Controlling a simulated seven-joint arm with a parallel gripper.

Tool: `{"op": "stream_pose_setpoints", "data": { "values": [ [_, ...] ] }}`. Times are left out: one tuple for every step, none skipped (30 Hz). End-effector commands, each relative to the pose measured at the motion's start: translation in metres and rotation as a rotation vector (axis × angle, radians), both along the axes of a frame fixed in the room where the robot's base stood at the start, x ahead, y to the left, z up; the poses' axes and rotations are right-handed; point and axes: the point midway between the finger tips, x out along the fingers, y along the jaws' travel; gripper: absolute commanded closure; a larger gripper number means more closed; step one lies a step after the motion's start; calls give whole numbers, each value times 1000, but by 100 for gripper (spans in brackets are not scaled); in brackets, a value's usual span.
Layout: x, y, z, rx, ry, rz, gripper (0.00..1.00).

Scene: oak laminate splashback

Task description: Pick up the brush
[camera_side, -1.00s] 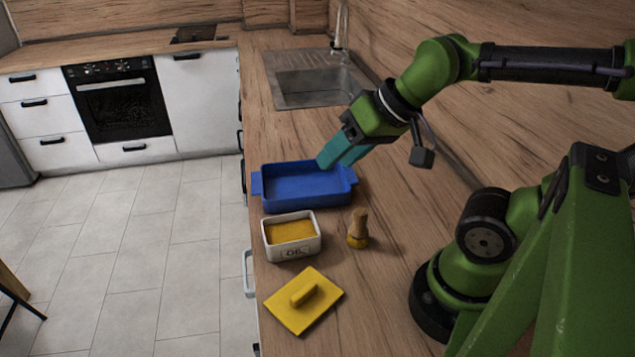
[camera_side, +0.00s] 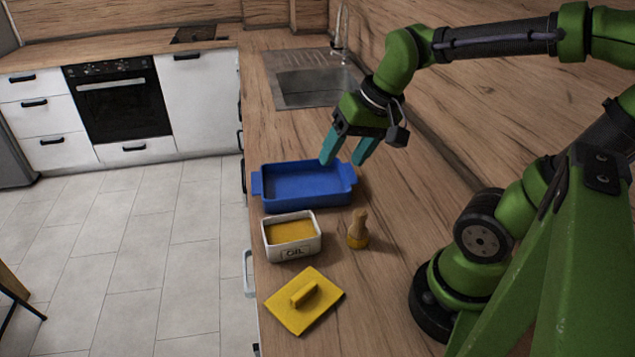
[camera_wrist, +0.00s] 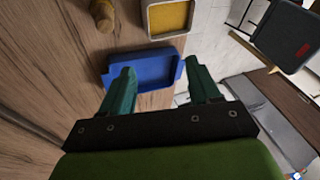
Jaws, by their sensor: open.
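The brush (camera_side: 358,230) stands upright on the wooden counter, with a wooden handle on top and a yellow lower part. It also shows at the top left of the wrist view (camera_wrist: 103,14), partly cut by the frame edge. My gripper (camera_side: 346,162) is open and empty, with its teal fingers pointing down above the far right part of the blue baking dish. In the wrist view my gripper (camera_wrist: 158,77) has its fingers spread over the dish. The brush is apart from my gripper, nearer the side camera.
The blue dish (camera_side: 345,194) lies just beyond a white container marked OIL (camera_side: 280,252) holding yellow contents, left of the brush. A yellow lid (camera_side: 325,308) with a handle lies nearer. A sink (camera_side: 318,90) is behind. The counter right of the brush is clear.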

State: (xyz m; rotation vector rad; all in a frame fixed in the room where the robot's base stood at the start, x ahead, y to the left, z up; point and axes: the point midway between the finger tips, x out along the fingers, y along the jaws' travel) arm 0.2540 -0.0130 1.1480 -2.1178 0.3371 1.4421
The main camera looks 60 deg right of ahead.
Motion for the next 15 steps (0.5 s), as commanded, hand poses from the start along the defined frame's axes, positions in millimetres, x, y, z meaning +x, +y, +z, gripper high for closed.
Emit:
{"op": "stream_pose_setpoints", "data": {
  "values": [
    [3,-15,-8,25,95,-86,38],
    [2,-23,-11,41,152,-141,38],
    [1,-33,-15,60,223,-213,38],
    [0,-40,-18,74,274,-267,38],
    [-2,-46,-19,87,323,-321,38],
    [-4,-53,-21,101,382,-388,38],
    [-6,-56,-21,110,421,-435,38],
    [-8,-58,-20,118,449,-471,38],
    [-9,-59,-18,124,474,-508,38],
    [-11,-59,-16,130,488,-530,38],
    [-13,-58,-14,132,497,-547,38],
    [-15,-57,-15,137,509,-564,38],
    [-16,-56,-16,140,517,-573,38],
    [-17,-55,-19,143,522,-580,38],
    [-18,-54,-24,146,524,-583,38]
  ]
}}
